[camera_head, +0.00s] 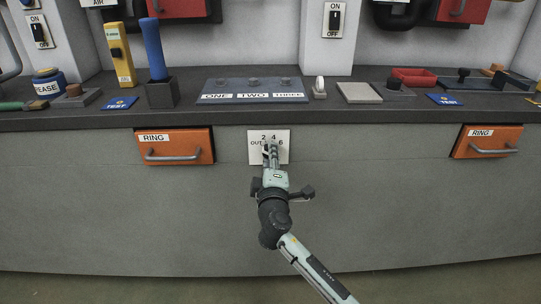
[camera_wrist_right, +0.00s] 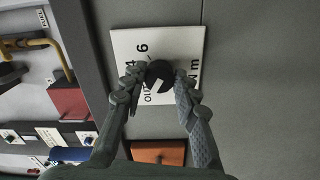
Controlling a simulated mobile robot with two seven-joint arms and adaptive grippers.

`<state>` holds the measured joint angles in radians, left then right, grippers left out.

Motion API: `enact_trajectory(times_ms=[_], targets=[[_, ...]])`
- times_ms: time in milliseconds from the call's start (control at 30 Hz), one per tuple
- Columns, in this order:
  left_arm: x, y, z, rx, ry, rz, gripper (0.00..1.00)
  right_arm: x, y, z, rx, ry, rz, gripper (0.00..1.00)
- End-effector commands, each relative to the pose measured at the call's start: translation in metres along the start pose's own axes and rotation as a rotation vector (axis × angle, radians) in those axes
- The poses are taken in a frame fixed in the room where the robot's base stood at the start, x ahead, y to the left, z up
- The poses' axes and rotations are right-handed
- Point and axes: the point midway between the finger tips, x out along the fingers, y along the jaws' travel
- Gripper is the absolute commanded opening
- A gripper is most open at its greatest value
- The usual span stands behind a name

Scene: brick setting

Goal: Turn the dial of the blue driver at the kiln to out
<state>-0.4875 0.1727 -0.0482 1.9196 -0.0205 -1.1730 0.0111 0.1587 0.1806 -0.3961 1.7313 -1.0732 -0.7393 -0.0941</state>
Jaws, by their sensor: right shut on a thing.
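A white plate (camera_head: 256,157) is on the grey front panel below the counter. It carries the marks 2, 4, 6 and OUT, and Nm shows in the wrist view. In that view the round black dial (camera_wrist_right: 160,76) is on this plate (camera_wrist_right: 180,43). My right gripper (camera_head: 270,150) reaches the plate from below, its two fingers closed on opposite sides of the dial. A pale mark on the dial face lies on its lower-left side, near OUT; its exact setting I cannot tell. A blue handle (camera_head: 153,48) stands upright in a black block on the counter. My left gripper is not in view.
Orange RING drawers are left (camera_head: 174,146) and right (camera_head: 487,141) of the plate. Above, the counter holds a ONE TWO THREE board (camera_head: 252,91), a yellow tool (camera_head: 119,55), a grey pad (camera_head: 358,93) and a red tray (camera_head: 414,77). The panel below is bare.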

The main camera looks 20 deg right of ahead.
Motion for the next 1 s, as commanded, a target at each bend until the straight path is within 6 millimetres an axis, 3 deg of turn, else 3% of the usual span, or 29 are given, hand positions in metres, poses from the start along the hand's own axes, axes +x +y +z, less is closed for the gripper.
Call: enact_trajectory(times_ms=[433,467,600,1000], targets=[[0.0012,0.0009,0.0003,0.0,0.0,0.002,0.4,0.0002,0.0007,-0.0006,-0.013,0.002,0.002,0.01],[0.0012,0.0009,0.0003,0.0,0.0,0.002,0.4,0.0002,0.0007,-0.0006,-0.013,0.002,0.001,0.31],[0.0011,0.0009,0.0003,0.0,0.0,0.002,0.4,0.0001,0.0006,-0.0005,-0.012,0.001,0.001,0.48],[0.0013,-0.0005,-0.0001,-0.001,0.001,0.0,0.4,-0.0064,-0.0008,-0.0003,-0.01,0.001,-0.001,0.51]])
